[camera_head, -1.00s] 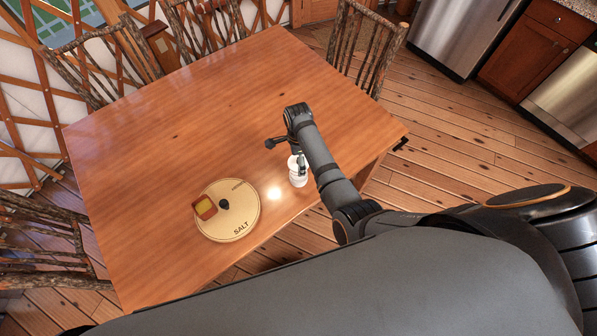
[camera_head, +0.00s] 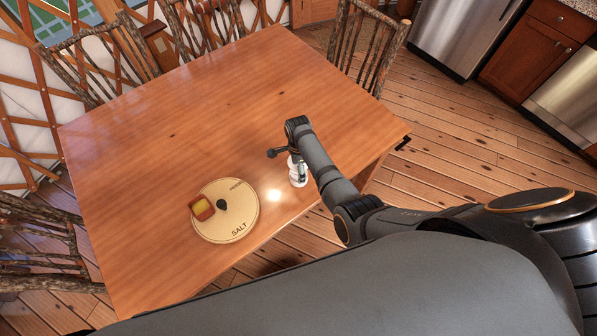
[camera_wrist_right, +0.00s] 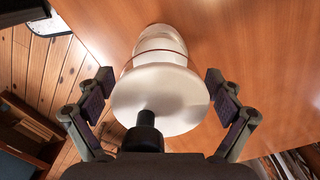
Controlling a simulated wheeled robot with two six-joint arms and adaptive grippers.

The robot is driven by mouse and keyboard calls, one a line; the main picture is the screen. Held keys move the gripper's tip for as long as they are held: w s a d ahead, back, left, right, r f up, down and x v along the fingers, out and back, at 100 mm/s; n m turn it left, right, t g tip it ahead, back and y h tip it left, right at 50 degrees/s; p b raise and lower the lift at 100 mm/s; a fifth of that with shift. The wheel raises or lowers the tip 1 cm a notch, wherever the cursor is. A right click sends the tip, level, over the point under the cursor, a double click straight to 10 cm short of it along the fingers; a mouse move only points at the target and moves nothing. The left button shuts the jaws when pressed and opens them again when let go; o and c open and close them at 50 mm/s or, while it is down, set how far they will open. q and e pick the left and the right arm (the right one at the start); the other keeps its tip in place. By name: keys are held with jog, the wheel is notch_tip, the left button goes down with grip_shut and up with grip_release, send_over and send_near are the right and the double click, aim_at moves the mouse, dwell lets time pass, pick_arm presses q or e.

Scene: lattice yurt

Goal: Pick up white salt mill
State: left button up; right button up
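The white salt mill (camera_head: 298,179) stands on the wooden table near its front right edge, partly hidden under my right wrist in the head view. In the right wrist view the mill (camera_wrist_right: 160,95) is white and rounded, with a wide disc and a black knob towards me. My right gripper (camera_wrist_right: 159,80) is open, with one finger on each side of the mill and gaps still showing. The round board (camera_head: 222,228) marked SALT lies to the left of the mill. My left gripper is not in view.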

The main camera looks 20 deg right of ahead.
jog(key=c, duration=1.4)
jog(key=shift+c, duration=0.6)
jog(key=shift+r, duration=0.15)
